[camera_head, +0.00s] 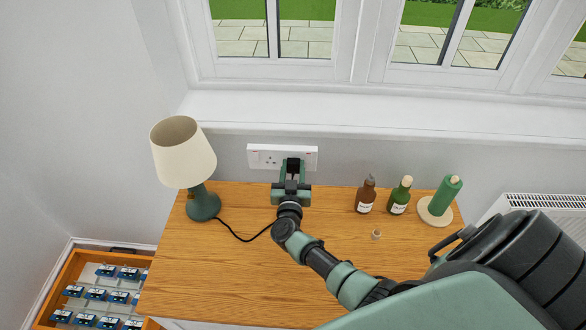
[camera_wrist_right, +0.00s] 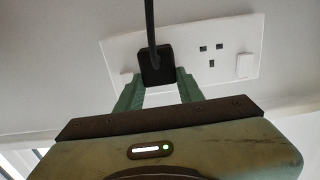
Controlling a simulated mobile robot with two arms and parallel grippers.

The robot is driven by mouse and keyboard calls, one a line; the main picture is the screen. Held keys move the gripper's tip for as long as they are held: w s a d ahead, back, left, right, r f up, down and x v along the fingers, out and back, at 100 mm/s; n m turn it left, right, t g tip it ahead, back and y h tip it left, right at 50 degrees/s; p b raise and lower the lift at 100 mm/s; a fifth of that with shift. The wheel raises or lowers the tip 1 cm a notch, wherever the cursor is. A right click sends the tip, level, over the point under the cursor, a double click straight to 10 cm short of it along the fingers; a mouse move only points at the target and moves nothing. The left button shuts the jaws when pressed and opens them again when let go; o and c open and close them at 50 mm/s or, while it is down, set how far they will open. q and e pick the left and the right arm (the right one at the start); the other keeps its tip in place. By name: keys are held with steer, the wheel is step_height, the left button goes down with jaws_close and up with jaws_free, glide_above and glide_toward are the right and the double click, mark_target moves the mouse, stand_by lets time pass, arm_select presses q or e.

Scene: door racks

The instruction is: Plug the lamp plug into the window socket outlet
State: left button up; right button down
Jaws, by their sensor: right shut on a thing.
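The white double socket outlet (camera_head: 256,157) is on the wall below the window, above the back of the wooden cabinet. In the right wrist view its plate (camera_wrist_right: 228,72) shows the right-hand holes bare. My right gripper (camera_head: 291,178) is in front of the outlet. It is shut on the black lamp plug (camera_wrist_right: 156,66), which is against the left half of the plate. Whether its pins are fully in is hidden. The lamp (camera_head: 184,153), with cream shade and green base, stands at the left; its black cord (camera_head: 235,235) runs toward my right gripper. My left gripper is not seen.
A brown bottle (camera_head: 367,196), a green bottle (camera_head: 399,197) and a green roll on a round stand (camera_head: 436,213) stand at the back right. A small cork-like piece (camera_head: 376,235) lies before them. An orange-framed rack (camera_head: 65,279) is at lower left; a radiator (camera_head: 545,204) is right.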

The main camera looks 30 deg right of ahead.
steer(key=c, duration=0.8)
jaws_free()
steer(key=shift+w+d, duration=0.1)
steer(key=shift+d, duration=0.05)
steer(key=v, duration=0.8)
